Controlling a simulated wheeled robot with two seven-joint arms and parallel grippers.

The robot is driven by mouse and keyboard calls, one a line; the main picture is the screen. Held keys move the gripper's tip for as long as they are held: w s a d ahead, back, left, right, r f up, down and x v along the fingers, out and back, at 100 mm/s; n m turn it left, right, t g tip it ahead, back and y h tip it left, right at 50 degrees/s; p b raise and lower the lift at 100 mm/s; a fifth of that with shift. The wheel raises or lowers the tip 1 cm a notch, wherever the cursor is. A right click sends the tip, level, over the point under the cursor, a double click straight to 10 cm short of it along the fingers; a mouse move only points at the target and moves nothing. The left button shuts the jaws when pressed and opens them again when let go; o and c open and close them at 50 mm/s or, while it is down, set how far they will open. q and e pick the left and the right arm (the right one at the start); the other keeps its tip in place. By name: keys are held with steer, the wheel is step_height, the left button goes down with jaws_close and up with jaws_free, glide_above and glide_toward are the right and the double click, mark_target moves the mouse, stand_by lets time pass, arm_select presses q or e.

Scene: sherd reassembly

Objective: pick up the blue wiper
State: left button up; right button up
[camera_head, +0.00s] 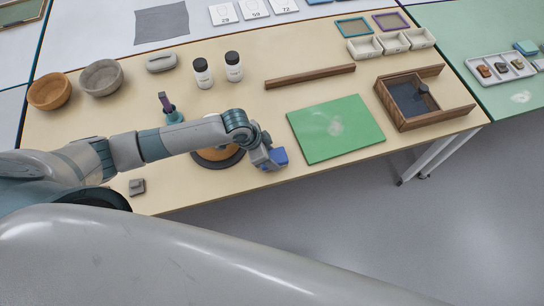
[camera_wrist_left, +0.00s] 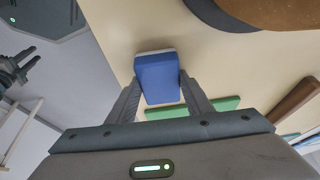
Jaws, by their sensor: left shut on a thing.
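The blue wiper (camera_head: 279,157) is a small blue block near the front edge of the table, left of the green board. My left gripper (camera_head: 273,160) reaches over it from the left. In the left wrist view the blue wiper (camera_wrist_left: 157,79) sits between the two fingers, which are shut on its sides. A pale strip shows along its far end. I cannot tell whether it touches the table. What looks like my right gripper (camera_wrist_left: 24,62) shows small at the left edge of the wrist view, partly cut off; its jaw state is unclear.
The green board (camera_head: 336,129) lies right of the wiper. A round brown and dark object (camera_head: 217,157) is partly hidden under my left arm.

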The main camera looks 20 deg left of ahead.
mark_target(279, 158)
arm_select(q)
steer(key=shift+r, duration=0.1)
steer(key=shift+r+b, duration=0.3)
steer(key=shift+r, duration=0.2)
steer(key=r, duration=0.1)
steer(key=d+r+b, duration=0.1)
steer(key=r, duration=0.1)
steer(key=shift+s+r, duration=0.1)
steer(key=shift+s, duration=0.1)
steer(key=s+d+r+b, duration=0.3)
steer(key=s+d+r, duration=0.2)
steer(key=d, duration=0.4)
steer(key=shift+d+r, duration=0.15)
steer(key=shift+r, duration=0.7)
steer(key=o, duration=0.5)
steer(key=c, duration=0.4)
